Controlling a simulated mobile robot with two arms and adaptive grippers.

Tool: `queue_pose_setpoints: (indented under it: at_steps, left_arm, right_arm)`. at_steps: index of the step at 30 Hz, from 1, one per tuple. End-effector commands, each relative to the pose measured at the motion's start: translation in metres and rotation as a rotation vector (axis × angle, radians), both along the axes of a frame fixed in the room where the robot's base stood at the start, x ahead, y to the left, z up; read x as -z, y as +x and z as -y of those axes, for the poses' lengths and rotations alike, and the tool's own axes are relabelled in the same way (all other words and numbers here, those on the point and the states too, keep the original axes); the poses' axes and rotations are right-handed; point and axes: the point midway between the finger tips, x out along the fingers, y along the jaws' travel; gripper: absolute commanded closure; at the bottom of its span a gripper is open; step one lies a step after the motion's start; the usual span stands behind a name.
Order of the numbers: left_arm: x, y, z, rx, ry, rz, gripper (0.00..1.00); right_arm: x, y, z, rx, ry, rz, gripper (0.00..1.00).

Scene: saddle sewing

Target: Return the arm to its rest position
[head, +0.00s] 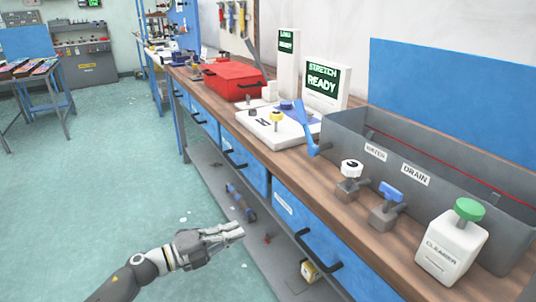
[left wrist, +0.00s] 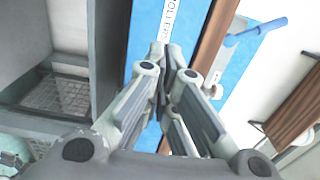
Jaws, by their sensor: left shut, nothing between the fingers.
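My left arm comes in from the lower left in the head view. Its gripper (head: 238,231) is shut and empty, held in front of the workbench and below the level of its top. In the left wrist view the shut fingers (left wrist: 165,55) point toward a blue drawer front with a partly hidden label. Nothing is between the fingers. My right gripper shows in neither view.
The wooden workbench (head: 330,182) carries a grey trough (head: 440,180), a cleaner bottle (head: 452,243), two valves, a white device with a blue lever (head: 306,130) and a red toolbox (head: 234,80). Drawer handles (head: 318,252) jut out near my gripper. The green floor (head: 110,180) at left is open.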

Motion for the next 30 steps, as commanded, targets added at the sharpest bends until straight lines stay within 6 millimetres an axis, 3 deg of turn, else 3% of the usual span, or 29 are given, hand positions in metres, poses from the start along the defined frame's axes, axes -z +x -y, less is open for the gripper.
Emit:
queue_pose_setpoints:
  at_steps: [5, 8, 11, 15, 17, 21, 24, 30]
  left_arm:
    - [0.035, 0.009, -0.012, -0.207, -0.172, -0.15, 1.0]
    - [0.085, 0.009, -0.035, -0.431, -0.316, -0.329, 1.0]
    - [0.151, -0.009, -0.063, -0.671, -0.437, -0.546, 1.0]
    - [0.241, -0.062, -0.089, -0.953, -0.53, -0.831, 1.0]
    - [0.276, -0.091, -0.096, -1.058, -0.553, -0.95, 1.0]
    - [0.345, -0.17, -0.101, -1.273, -0.579, -1.216, 1.0]
    - [0.379, -0.226, -0.097, -1.396, -0.578, -1.383, 1.0]
    - [0.42, -0.328, -0.081, -1.579, -0.552, -1.67, 1.0]
  right_arm:
    - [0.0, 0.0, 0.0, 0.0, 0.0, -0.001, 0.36]
    - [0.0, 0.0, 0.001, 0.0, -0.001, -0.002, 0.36]
    - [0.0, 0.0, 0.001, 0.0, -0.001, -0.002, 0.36]
    - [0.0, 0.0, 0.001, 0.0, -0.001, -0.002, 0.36]
    - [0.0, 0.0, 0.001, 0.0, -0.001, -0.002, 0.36]
    - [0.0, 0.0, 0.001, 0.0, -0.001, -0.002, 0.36]
    - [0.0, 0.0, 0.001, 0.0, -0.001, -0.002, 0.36]
    - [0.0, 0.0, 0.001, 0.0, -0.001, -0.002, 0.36]
